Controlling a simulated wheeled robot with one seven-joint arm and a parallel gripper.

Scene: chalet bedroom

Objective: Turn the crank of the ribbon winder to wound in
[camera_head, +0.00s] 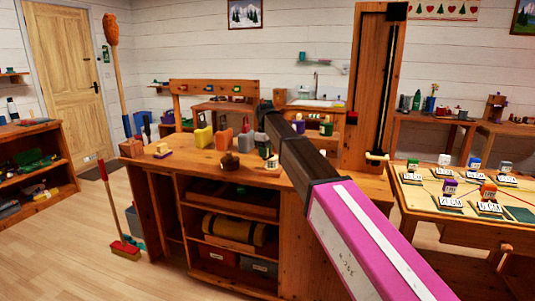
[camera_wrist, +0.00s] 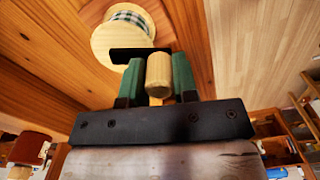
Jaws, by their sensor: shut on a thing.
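In the wrist view, my gripper (camera_wrist: 158,76) has two green fingers closed on the pale wooden crank knob (camera_wrist: 159,68), one on each side. The dark crank arm (camera_wrist: 140,53) runs from the knob across the front of the winder's round wooden spool (camera_wrist: 104,42). I cannot make out the winder clearly there.
The wooden workbench (camera_head: 293,183) carries several coloured objects left of my arm. A table (camera_head: 415,206) with small blocks and labels is at the right. Open floor (camera_head: 115,215) lies to the left.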

